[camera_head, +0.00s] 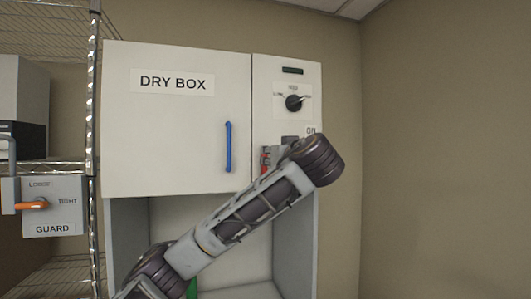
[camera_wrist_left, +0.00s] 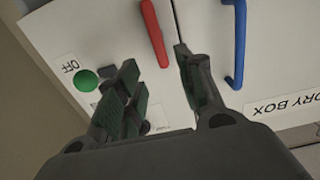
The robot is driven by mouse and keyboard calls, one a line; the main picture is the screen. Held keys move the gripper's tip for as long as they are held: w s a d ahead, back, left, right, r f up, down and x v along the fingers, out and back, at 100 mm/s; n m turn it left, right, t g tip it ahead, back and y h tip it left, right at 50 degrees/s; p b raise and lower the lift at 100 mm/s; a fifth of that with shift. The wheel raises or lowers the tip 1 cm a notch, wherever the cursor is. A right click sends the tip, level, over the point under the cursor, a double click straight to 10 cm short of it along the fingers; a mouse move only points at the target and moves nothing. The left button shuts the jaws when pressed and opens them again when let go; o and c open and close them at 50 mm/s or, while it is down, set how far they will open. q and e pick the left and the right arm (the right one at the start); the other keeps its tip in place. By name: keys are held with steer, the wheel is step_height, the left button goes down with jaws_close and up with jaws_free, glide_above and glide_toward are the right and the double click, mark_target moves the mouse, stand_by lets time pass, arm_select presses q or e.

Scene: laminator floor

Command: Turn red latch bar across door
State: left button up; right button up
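The red latch bar (camera_wrist_left: 153,30) shows in the left wrist view on the white front of the dry box, near the seam beside the door. Its near end lies between the fingertips of my left gripper (camera_wrist_left: 158,62), which is open with dark fingers spread apart. I see no finger closed on the bar. In the head view only a small red part (camera_head: 264,168) shows beside my arm, which hides most of the bar and gripper. The dry box door (camera_head: 170,145) is closed and has a blue vertical handle (camera_head: 228,147). My right gripper is in neither view.
A black knob (camera_head: 294,103) sits on the panel above my wrist. A green button (camera_wrist_left: 87,81) beside an OFF label is left of my fingers in the wrist view. A guard box (camera_head: 54,218) with an orange lever hangs on the wire rack at left. The right wall is bare.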

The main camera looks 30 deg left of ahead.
mark_target(265, 155)
arm_select(q)
steer(key=shift+p+x, duration=1.55)
steer(key=shift+x, duration=2.7)
steer(key=shift+a, duration=0.1)
jaws_close()
